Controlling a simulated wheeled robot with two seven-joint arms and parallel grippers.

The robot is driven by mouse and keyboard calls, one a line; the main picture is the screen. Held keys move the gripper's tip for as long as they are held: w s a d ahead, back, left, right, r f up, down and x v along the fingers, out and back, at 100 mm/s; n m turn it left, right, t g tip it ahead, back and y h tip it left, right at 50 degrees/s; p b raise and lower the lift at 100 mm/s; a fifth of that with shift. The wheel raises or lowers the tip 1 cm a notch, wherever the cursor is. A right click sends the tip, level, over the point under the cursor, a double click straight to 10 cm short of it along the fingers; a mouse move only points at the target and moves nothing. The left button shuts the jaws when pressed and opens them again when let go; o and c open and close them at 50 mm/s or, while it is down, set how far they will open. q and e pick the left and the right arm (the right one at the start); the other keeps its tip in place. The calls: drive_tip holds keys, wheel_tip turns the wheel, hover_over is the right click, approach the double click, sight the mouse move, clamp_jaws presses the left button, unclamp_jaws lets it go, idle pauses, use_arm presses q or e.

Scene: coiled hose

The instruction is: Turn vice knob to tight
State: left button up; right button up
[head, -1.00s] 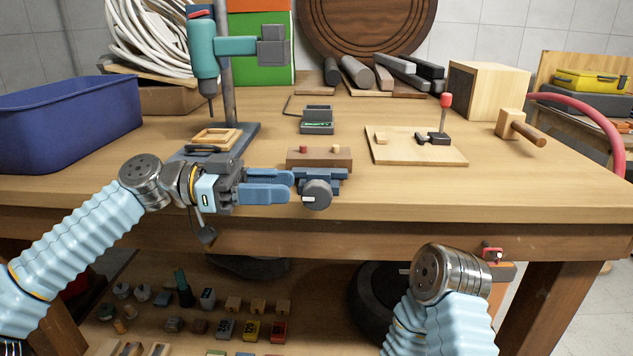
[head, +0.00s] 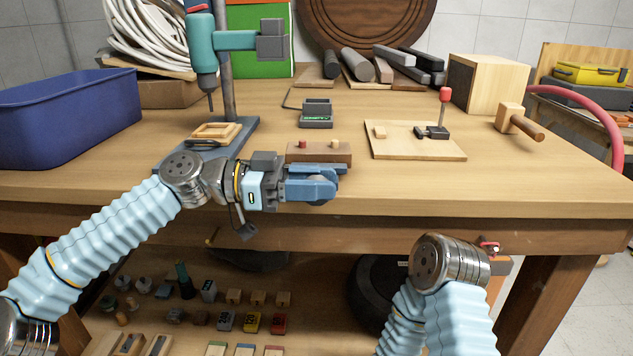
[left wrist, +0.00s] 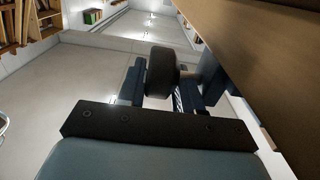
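The vice (head: 318,195) is a small blue fixture at the front edge of the workbench. Its dark round knob (left wrist: 162,72) shows clearly in the left wrist view, at the far end of the fingers; in the head view it is mostly hidden by my left gripper. My left gripper (head: 318,184) is at the knob, with its blue fingers on either side of it. The fingers are apart; I cannot tell whether they touch the knob.
A brown block with a red and a pale peg (head: 320,152) stands just behind the vice. A drill press (head: 202,50) and a blue bin (head: 70,120) are to the left. A board with a red-topped lever (head: 415,142) is to the right. The bench front right is clear.

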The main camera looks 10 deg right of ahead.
use_arm(q)
drive_tip(key=y, duration=0.1)
drive_tip(key=t+y, duration=0.1)
drive_tip(key=y, duration=0.1)
drive_tip(key=shift+d+r+y, duration=0.1)
drive_tip(key=shift+d+y, duration=0.1)
drive_tip(key=shift+y, duration=0.1)
drive_tip(key=shift+d+t+y, duration=0.1)
drive_tip(key=shift+t+y, duration=0.4)
drive_tip(key=shift+y, duration=1)
drive_tip(key=shift+f, duration=0.2)
drive_tip(key=o, duration=0.7)
